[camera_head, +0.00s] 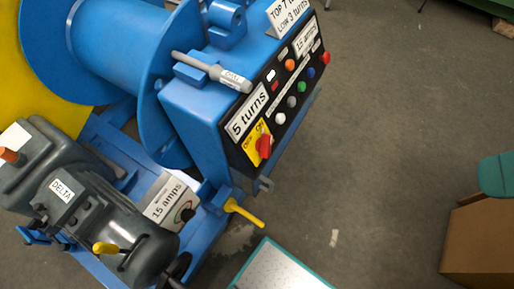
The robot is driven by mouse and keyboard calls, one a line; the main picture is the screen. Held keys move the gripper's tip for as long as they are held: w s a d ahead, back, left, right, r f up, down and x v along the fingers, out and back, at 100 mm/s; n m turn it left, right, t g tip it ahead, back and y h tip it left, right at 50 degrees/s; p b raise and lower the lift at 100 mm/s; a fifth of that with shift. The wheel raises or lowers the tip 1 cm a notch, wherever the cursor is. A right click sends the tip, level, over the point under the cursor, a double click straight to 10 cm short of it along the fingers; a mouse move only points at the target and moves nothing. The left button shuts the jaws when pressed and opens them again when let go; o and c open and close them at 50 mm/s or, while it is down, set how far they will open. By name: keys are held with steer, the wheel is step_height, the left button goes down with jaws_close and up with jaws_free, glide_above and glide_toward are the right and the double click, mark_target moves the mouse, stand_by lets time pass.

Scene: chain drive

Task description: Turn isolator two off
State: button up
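A red rotary switch handle (264,147) sits on a yellow plate (251,145) with "OFF" and "ON" lettering, low on the black control panel (270,103) of a blue machine. Its exact setting is hard to read. A second, dark round knob with a red mark (186,215) sits on a grey box beside a "15 amps" label (165,200). No label reading "isolator two" can be made out on either. My gripper is not in view.
The blue machine has a large drum (110,50), a grey motor marked "DELTA" (62,189) and a yellow lever (245,213) sticking out. A brown box (480,240) stands at right, and a teal-edged panel (280,270) lies at bottom. Grey floor between is clear.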

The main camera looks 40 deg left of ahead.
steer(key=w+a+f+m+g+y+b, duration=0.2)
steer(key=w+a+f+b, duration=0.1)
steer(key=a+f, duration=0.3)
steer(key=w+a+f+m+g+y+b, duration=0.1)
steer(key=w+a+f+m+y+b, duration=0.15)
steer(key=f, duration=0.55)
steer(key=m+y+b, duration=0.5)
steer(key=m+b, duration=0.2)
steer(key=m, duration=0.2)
glide_toward(270, 147)
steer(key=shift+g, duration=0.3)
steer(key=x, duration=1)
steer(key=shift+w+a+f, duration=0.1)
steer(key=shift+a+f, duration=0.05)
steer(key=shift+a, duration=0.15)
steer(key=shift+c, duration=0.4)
